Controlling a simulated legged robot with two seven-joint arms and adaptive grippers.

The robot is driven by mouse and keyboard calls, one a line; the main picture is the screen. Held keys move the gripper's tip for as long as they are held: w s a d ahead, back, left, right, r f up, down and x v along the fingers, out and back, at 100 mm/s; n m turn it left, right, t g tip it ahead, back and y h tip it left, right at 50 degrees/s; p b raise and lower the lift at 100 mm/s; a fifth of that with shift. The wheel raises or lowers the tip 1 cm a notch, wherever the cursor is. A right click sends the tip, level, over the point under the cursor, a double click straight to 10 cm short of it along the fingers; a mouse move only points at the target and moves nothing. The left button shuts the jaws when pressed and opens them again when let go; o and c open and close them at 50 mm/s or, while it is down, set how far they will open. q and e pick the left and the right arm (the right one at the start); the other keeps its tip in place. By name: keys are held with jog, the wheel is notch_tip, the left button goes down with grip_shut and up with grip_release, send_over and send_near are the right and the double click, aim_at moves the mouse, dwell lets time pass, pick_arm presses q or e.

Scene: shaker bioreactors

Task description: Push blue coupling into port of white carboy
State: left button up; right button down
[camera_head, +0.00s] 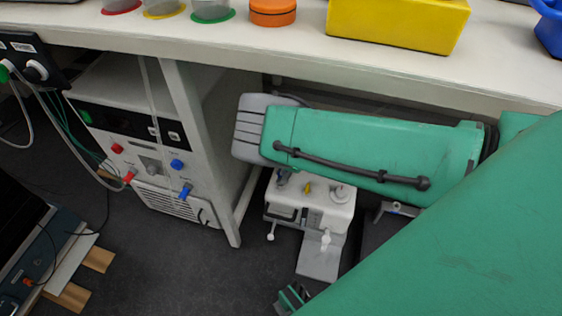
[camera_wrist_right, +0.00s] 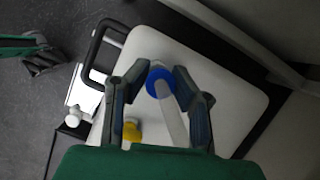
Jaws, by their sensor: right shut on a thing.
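The white carboy (camera_head: 318,206) stands on the floor under the bench, partly covered by my green right arm. In the right wrist view its white top (camera_wrist_right: 215,85) fills the middle. The blue coupling (camera_wrist_right: 158,74), with a translucent tube, lies between the fingertips of my right gripper (camera_wrist_right: 158,71), which is shut on it. It is over the carboy's top; the port under it is hidden, and I cannot tell whether it is seated. My right gripper (camera_head: 283,179) is mostly hidden behind its arm in the head view. My left gripper (camera_head: 291,298) is low in front of the carboy, its jaws unclear.
A yellow fitting (camera_wrist_right: 131,131) is on the carboy beside the coupling, and a black handle (camera_wrist_right: 92,50) is at its edge. A white machine (camera_head: 150,130) with coloured connectors and a bench leg (camera_head: 205,150) stand left. The bench top (camera_head: 290,50) is above.

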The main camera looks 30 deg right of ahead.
jog(key=shift+d, duration=0.1)
jog(key=shift+f, duration=0.2)
dwell(0.4)
jog(key=shift+f, duration=0.35)
dwell(0.9)
jog(key=shift+f+b, duration=0.3)
jog(key=shift+f, duration=0.3)
dwell(0.4)
jog(key=c, duration=1.3)
grip_release()
jog(key=shift+r, duration=0.1)
